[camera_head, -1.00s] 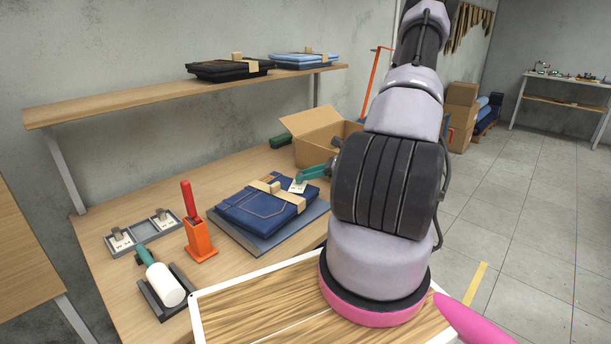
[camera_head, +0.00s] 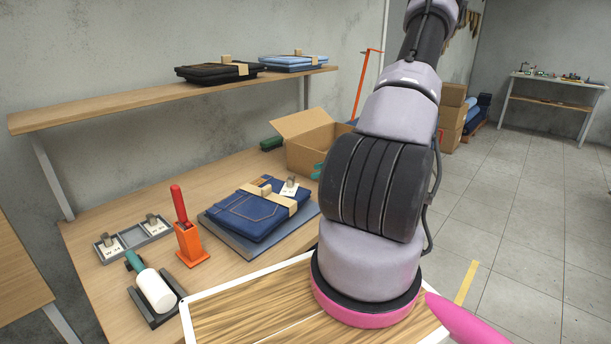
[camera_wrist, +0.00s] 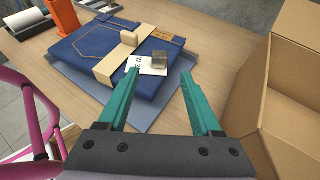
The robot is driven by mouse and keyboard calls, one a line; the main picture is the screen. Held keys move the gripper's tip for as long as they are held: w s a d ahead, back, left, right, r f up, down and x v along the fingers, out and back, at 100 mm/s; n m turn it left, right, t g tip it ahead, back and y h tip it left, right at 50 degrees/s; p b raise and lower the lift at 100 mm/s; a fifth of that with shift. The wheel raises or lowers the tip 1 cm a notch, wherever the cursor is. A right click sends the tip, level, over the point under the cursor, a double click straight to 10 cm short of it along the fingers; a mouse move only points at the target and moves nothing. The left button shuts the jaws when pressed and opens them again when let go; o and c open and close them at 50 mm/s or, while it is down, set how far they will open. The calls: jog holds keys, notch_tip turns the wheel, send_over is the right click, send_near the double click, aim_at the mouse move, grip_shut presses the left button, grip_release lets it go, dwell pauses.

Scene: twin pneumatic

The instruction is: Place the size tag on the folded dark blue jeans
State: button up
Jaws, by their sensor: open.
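The folded dark blue jeans (camera_head: 251,212) lie on a grey board (camera_head: 292,229) on the wooden bench, with a tan paper band around them; they also show in the wrist view (camera_wrist: 100,40). A white size tag (camera_head: 288,190) with a grey metal block lies on the jeans beside the band; in the wrist view the tag (camera_wrist: 146,66) rests on the fabric near the band's edge. My gripper (camera_wrist: 160,80) has teal fingers spread wide and is empty, back from the tag. In the head view only a bit of teal shows, mostly hidden by my arm.
A grey holder (camera_head: 134,238) with two other tags sits at the left. An orange stand with a red handle (camera_head: 188,242) and a white roller (camera_head: 154,290) stand nearby. An open cardboard box (camera_head: 304,142) is close on the gripper's right in the wrist view. Folded jeans lie on the shelf (camera_head: 120,106).

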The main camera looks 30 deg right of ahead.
jog(key=s+a+r+n+g+h, duration=0.25)
jog(key=a+r+n, duration=0.35)
jog(key=r, duration=0.4)
jog(key=s+a+r+n+g+h, duration=0.2)
jog(key=a+r+n+g, duration=0.3)
jog(key=r, duration=0.5)
jog(key=s+a+r+n+t+h, duration=0.2)
jog(key=s+a+r+n+t, duration=0.1)
jog(key=s+a+r+n, duration=0.2)
jog(key=s+a+r+n+t+h, duration=0.2)
jog(key=s+a+r+n+t, duration=0.1)
jog(key=s+a+r+n, duration=0.2)
jog(key=shift+s+r+n, duration=0.3)
jog(key=shift+s+r, duration=0.9)
jog(key=shift+r, duration=0.95)
